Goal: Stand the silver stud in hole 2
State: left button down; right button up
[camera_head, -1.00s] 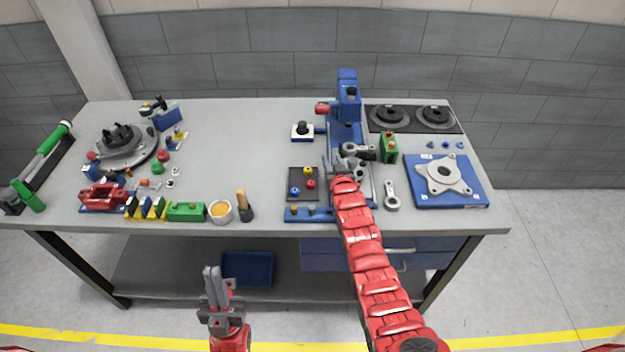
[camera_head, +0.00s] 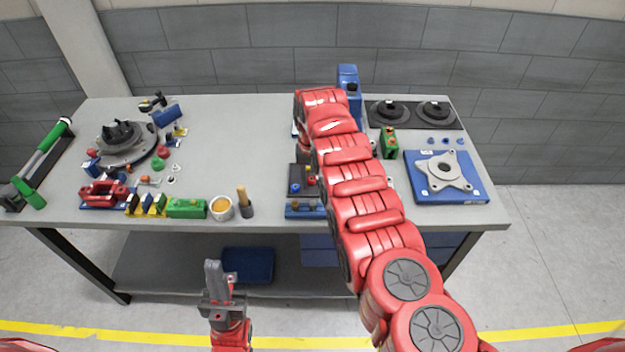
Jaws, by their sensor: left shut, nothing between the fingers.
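I cannot make out the silver stud for certain. Small silver-white pieces (camera_head: 175,168) lie on the table right of the round grey fixture (camera_head: 113,158), too small to identify. My left gripper (camera_head: 213,272) is shut and empty in front of the table, pointing up. My right arm reaches over the middle of the table; its gripper is hidden behind its own links.
The back middle-left of the table is clear.

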aim_at(313, 203)
notch_tip(313, 203, down, 8)
jog(key=b, duration=0.6)
jog(key=shift+w+b, duration=0.1)
jog(key=shift+b, duration=0.2)
grip_shut()
jog(key=shift+r, duration=0.2)
jog(key=shift+r+p, duration=0.9)
jog(key=shift+p, duration=0.1)
